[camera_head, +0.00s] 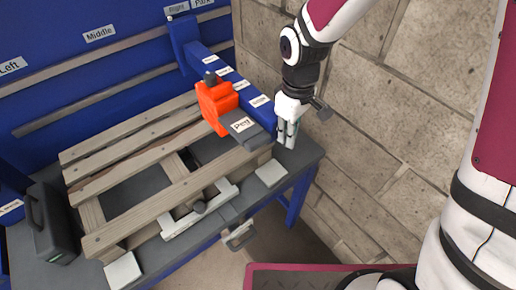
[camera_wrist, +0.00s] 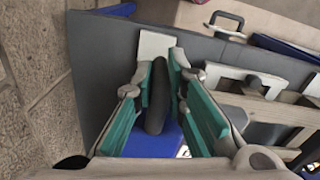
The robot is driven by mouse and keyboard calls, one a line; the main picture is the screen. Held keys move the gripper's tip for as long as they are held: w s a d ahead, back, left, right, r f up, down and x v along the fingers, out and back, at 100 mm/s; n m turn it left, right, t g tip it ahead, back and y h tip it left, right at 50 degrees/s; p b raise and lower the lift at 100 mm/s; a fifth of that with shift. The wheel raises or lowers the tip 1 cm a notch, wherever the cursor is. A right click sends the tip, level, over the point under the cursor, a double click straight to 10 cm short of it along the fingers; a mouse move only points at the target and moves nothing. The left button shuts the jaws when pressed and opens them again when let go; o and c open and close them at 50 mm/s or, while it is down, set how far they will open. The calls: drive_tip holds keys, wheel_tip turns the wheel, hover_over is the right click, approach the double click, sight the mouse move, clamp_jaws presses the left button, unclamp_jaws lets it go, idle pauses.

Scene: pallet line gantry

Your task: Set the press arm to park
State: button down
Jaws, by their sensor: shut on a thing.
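The press arm is a blue beam (camera_head: 228,76) with small white labels along it. It runs from the blue back rail toward the front right of the table. Its rear end stands near the Right label (camera_head: 177,9), left of the Park label (camera_head: 202,3). An orange press carriage (camera_head: 218,102) with a dark labelled front piece sits on the beam. My gripper (camera_head: 287,132) is at the beam's front end. In the wrist view its green-lined fingers (camera_wrist: 158,75) are shut around a dark upright handle (camera_wrist: 157,97), with blue beam below. The fingers hide the handle in the head view.
A wooden pallet (camera_head: 130,155) lies on the dark table under the carriage. A dark case (camera_head: 48,222) stands at left. A block wall (camera_head: 390,90) is close on the right.

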drive_tip(key=w+d+b, duration=0.1)
drive_tip(key=w+d, duration=0.8)
drive_tip(key=d, duration=0.2)
drive_tip(key=shift+w+b, duration=0.2)
drive_tip(key=shift+b, duration=0.15)
drive_tip(key=shift+d+r, duration=0.1)
drive_tip(key=shift+d, duration=0.05)
drive_tip(key=c, duration=1.6)
unclamp_jaws()
drive_tip(key=shift+w, duration=0.1)
wheel_tip(320, 180, up, 12)
